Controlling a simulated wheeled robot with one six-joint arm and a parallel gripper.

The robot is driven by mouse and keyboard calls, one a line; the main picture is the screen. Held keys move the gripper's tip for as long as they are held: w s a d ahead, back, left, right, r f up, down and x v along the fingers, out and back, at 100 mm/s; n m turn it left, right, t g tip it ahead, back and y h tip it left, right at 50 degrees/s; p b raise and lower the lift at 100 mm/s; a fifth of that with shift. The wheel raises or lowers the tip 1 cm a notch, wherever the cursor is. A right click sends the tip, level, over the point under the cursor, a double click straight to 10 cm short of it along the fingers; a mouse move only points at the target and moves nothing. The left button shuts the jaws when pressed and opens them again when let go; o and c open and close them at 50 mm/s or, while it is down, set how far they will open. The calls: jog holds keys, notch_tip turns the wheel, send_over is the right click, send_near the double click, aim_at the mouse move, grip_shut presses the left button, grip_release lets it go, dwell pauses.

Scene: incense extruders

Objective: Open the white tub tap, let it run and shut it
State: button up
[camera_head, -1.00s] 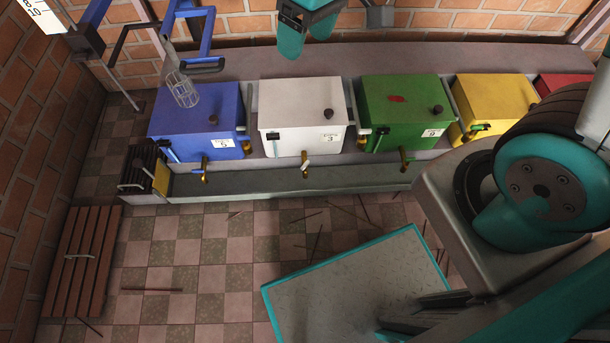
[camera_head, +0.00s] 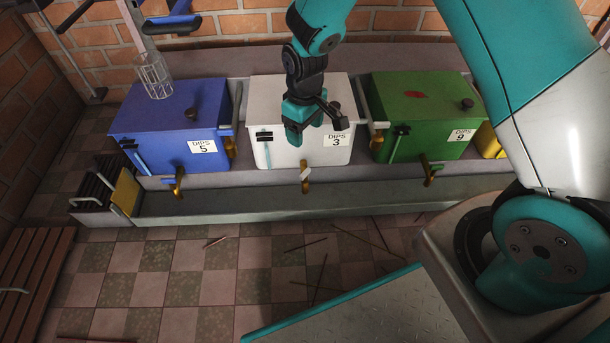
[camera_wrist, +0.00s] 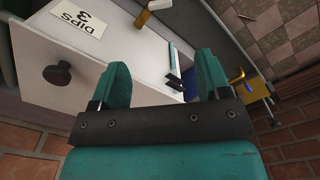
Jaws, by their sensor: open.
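The white tub (camera_head: 270,155) stands between the blue and green tubs, with a label reading DIPS 3 and a dark knob on its lid. Its tap (camera_head: 305,177) is a brass spout with a pale handle, low on the front. In the wrist view the white tub (camera_wrist: 105,75) fills the upper left, and its pale tap handle (camera_wrist: 158,5) shows at the top edge. My gripper (camera_head: 296,136) is over the front of the white tub, above the tap and not touching it. In the wrist view its two teal fingers (camera_wrist: 162,85) are apart with nothing between them.
The blue tub (camera_head: 165,125) and green tub (camera_head: 425,110) stand close on either side, each with a brass tap. A grey trough (camera_head: 240,199) runs below the taps. Thin sticks lie on the tiled floor. A wire basket (camera_head: 153,78) is over the blue tub.

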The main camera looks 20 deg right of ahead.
aim_at(305, 172)
notch_tip(305, 172, down, 16)
jog(key=b, duration=0.8)
jog(key=shift+b, duration=0.3)
jog(key=shift+r, duration=0.1)
jog(key=c, duration=0.9)
